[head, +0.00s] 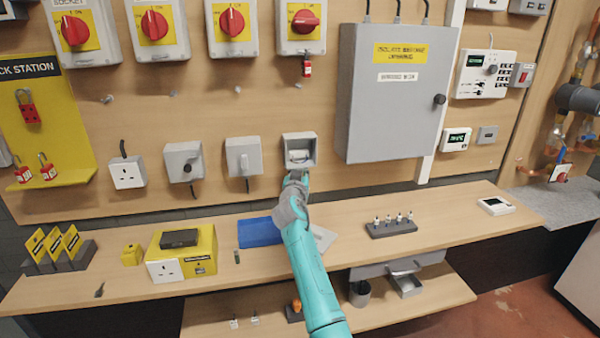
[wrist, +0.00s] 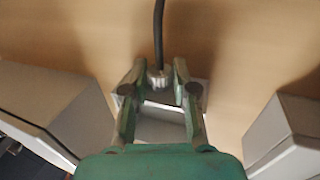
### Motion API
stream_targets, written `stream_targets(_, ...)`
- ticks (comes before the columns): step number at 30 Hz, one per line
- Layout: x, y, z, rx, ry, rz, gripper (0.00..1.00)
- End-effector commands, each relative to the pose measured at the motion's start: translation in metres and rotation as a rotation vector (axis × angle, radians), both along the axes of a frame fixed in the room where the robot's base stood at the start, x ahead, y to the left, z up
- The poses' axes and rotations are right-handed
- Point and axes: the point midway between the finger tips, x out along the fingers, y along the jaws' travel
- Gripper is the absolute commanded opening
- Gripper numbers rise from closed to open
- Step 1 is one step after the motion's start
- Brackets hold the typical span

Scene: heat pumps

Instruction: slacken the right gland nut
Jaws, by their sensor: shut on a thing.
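The gland nut (wrist: 158,80) is a small pale grey ribbed ring with a black cable (wrist: 158,32) running out of it. It sits on a small grey box (wrist: 166,122), which also shows in the head view (head: 300,138) on the wall panel with a pale recessed front. My gripper (wrist: 157,82) has one finger on each side of the nut and is shut on it. In the head view my gripper (head: 296,181) is at the underside of the box, and the arm hides the nut there.
A large grey cabinet (head: 395,110) stands close on the right, and a grey switch box (head: 243,157) on the left. Below is a wooden shelf with a blue mat (head: 259,232) and a dark rack of small parts (head: 390,226). The shelf's right part is mostly clear.

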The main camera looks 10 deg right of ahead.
Motion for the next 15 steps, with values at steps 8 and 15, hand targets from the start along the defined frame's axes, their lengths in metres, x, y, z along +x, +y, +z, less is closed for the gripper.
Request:
stream_targets(8, 0.0011, 0.0035, -0.001, 0.0, 0.002, -0.124, 0.0)
stream_targets(15, 0.0016, 0.0036, -0.0011, 0.0, 0.002, -0.218, 0.0)
